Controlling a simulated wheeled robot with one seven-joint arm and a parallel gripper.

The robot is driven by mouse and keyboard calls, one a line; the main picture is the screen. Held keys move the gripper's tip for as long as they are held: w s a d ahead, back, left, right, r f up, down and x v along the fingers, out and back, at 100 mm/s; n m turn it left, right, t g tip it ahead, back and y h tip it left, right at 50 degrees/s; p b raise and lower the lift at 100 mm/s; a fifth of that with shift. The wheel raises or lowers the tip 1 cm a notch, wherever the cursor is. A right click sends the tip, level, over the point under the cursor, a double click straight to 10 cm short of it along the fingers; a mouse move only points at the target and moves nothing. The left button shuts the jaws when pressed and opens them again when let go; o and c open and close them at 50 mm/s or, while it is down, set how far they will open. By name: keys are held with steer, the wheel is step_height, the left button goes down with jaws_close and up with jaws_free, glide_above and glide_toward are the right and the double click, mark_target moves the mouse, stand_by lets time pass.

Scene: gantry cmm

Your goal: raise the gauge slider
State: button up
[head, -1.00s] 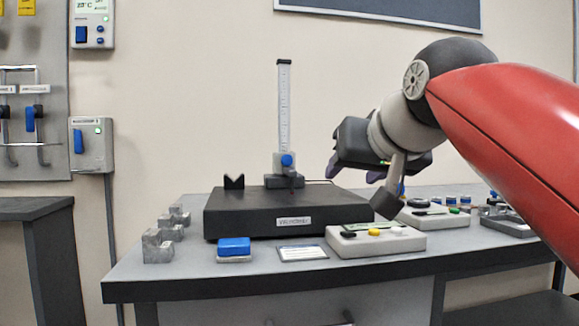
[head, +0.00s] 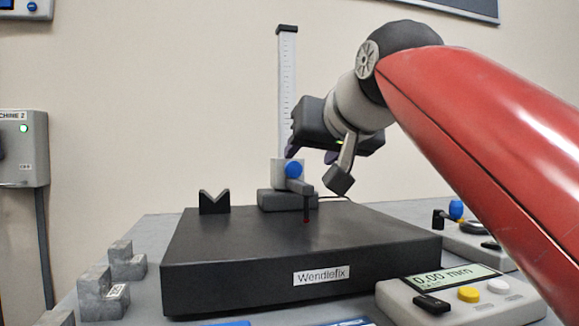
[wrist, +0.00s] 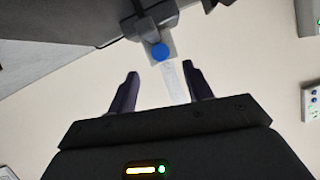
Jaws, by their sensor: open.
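The gauge slider (head: 283,174) is a small pale block with a round blue knob (head: 293,170). It sits low on the upright scaled column (head: 288,95), just above the dark base block, and a probe with a red tip hangs from it. My gripper (head: 291,148) is open and empty, just above and to the right of the slider in the head view. In the wrist view, my gripper's two fingers (wrist: 160,80) stand apart. The blue knob (wrist: 160,52) shows beyond the fingertips, roughly between them, with no contact visible.
The column stands on a black granite plate (head: 230,280) on the bench. A dark V-block (head: 214,203) sits left of the gauge. Grey metal blocks (head: 105,285) lie at the front left. A readout box (head: 455,296) showing 0.00 mm stands at the front right.

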mark_target(294, 170)
steer(key=x, duration=0.7)
steer(key=shift+w+f+b, duration=0.15)
steer(key=shift+b, duration=0.15)
jaws_close()
